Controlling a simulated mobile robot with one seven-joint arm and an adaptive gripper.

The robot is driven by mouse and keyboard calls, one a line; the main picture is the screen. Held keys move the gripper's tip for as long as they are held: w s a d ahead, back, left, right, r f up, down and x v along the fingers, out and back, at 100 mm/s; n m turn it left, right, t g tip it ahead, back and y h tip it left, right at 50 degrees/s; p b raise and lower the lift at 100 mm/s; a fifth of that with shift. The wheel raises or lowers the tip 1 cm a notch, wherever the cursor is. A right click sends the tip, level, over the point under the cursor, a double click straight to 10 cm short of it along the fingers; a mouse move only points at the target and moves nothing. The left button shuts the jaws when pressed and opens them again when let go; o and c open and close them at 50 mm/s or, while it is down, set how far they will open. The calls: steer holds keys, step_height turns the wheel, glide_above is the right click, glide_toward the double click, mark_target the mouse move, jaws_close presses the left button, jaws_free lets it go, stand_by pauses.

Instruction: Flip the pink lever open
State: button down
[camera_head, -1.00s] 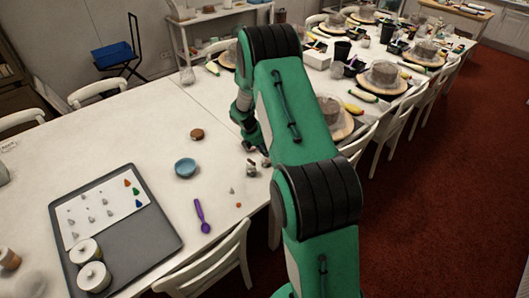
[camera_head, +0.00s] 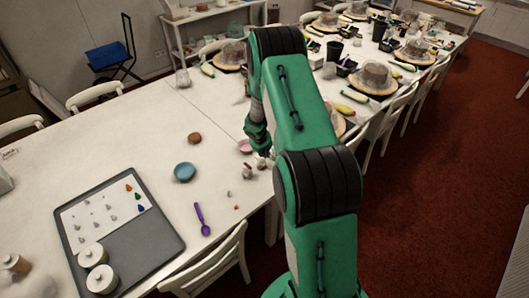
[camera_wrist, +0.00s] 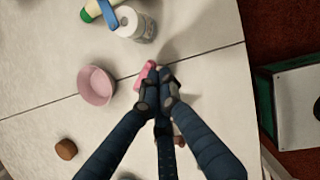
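A small pink piece (camera_wrist: 142,77), which looks like the pink lever, shows in the wrist view right at my fingertips, just left of them. My gripper (camera_wrist: 158,72) has its two dark blue fingers brought together at the tips. The left fingertip partly covers the pink piece, and I cannot tell whether it touches or grips it. What the piece is attached to is hidden. In the head view my gripper (camera_head: 263,152) is low over the table's right edge, partly behind my green arm, and the pink piece cannot be made out.
A pink bowl (camera_wrist: 97,86) stands left of my gripper. A clear bottle with a blue handle (camera_wrist: 138,26) stands beyond it. White chairs line the edge.

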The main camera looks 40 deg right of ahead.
steer(key=n+p, duration=0.2)
steer(key=p, duration=0.1)
steer(key=d+n+t+y+p, duration=0.1)
steer(key=n+p, duration=0.1)
steer(key=d+n+p, duration=0.1)
steer(key=n+p, duration=0.1)
steer(key=p, duration=0.1)
steer(key=shift+w+d+t+p, duration=0.2)
steer(key=shift+w+t+p, duration=0.1)
steer(key=shift+w+t, duration=0.1)
steer(key=shift+w+d+n+y+p, duration=0.15)
steer(key=shift+n+y+p, duration=0.2)
steer(key=shift+p, duration=0.3)
steer(key=shift+w, duration=0.15)
steer(key=shift+w+a, duration=0.4)
steer(key=shift+a, duration=0.1)
steer(key=shift+s+a, duration=0.1)
